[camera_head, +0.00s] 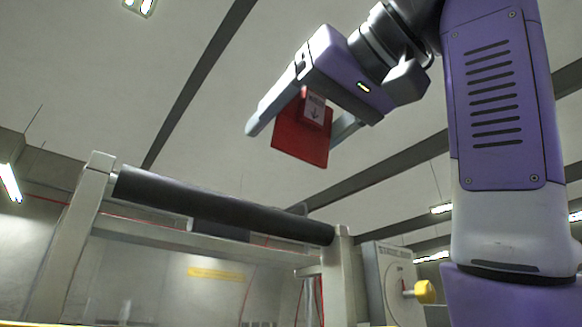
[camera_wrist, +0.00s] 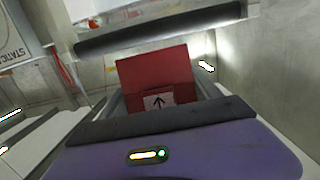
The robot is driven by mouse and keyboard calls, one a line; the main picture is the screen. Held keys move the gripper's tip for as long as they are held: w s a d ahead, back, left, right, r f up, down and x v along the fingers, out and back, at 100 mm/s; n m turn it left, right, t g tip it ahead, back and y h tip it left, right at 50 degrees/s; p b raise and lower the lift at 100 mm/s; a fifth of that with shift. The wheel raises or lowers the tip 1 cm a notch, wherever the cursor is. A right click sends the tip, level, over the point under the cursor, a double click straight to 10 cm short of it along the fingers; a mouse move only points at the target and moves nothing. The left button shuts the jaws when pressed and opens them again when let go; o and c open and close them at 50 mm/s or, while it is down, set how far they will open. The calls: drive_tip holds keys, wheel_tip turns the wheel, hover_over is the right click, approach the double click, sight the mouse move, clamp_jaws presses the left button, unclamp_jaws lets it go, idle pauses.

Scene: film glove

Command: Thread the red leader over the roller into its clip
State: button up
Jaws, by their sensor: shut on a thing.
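The red leader (camera_head: 300,139) is a stiff red sheet with a white arrow label. My gripper (camera_head: 298,128) is shut on it and holds it in the air, above and to the right of the roller's middle in the head view. The leader also shows in the wrist view (camera_wrist: 152,72), its far edge toward the roller. The roller (camera_head: 220,206) is a black bar between two pale grey posts; it also shows in the wrist view (camera_wrist: 160,29). The leader looks apart from the roller. I cannot make out the clip.
A pale post (camera_head: 78,240) stands at the roller's left end and another (camera_head: 342,275) at its right. A grey box (camera_head: 388,280) with a yellow knob (camera_head: 425,291) is right of the frame. A yellow label (camera_head: 219,275) shows below the roller. The air above the roller's left part looks clear.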

drive_tip(key=w+a+r+p, duration=0.3)
drive_tip(key=w+r+p, duration=0.2)
drive_tip(key=p, duration=0.2)
drive_tip(key=shift+g+h, duration=0.5)
drive_tip(key=shift+g, duration=0.3)
drive_tip(key=p+x, duration=0.2)
drive_tip(key=x, duration=0.2)
drive_tip(key=p+x, duration=0.3)
drive_tip(key=x, duration=0.2)
drive_tip(key=r+p+x, duration=0.1)
drive_tip(key=p+x, duration=0.2)
drive_tip(key=x, duration=0.2)
drive_tip(key=shift+a, duration=0.15)
drive_tip(key=shift+w+a+f+g+h, duration=0.35)
drive_tip(key=shift+w+a+f, duration=0.2)
drive_tip(key=shift+w+f, duration=0.25)
drive_tip(key=shift+f, duration=0.1)
drive_tip(key=shift+f+b, duration=0.7)
drive_tip(key=shift+f, duration=0.1)
